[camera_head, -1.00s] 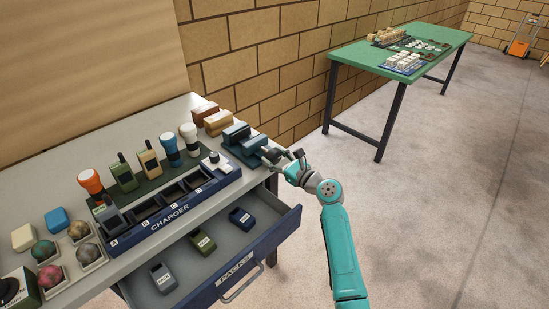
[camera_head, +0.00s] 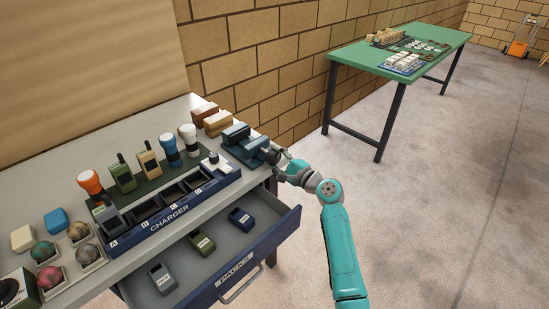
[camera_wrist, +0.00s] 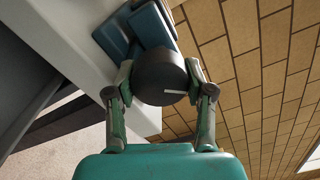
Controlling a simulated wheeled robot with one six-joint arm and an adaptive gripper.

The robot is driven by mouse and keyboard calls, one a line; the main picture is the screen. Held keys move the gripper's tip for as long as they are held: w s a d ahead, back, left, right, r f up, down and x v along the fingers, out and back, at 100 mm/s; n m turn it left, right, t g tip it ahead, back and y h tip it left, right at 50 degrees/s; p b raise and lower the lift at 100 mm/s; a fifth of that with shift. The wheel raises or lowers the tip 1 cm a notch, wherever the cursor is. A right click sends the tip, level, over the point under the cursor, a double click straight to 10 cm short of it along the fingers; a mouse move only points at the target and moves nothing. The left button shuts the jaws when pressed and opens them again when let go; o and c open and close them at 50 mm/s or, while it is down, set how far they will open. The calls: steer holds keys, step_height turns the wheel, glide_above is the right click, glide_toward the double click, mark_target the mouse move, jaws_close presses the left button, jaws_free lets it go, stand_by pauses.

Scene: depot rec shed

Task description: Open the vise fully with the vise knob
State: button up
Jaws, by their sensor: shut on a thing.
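The blue vise (camera_head: 240,143) stands at the right end of the workbench. Its jaws look close together, with a narrow gap between the two blocks. In the wrist view the vise's blue body (camera_wrist: 150,28) shows behind the knob. The dark round vise knob (camera_wrist: 160,76) faces the wrist camera and has a pale line mark on its face, pointing right. My gripper (camera_head: 274,155) is at the knob on the vise's right side. In the wrist view my gripper (camera_wrist: 159,88) has one finger on each side of the knob and is shut on it.
The charger (camera_head: 170,208) with handheld devices stands left of the vise. The open packs drawer (camera_head: 262,238) juts out below and holds several packs. Brown blocks (camera_head: 211,119) lie behind the vise. A green table (camera_head: 420,42) stands far right, with clear floor between.

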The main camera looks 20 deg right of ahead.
steer(key=n, duration=0.3)
steer(key=shift+n, duration=2)
steer(key=o, duration=1.2)
steer(key=shift+c, duration=0.2)
steer(key=v, duration=1.2)
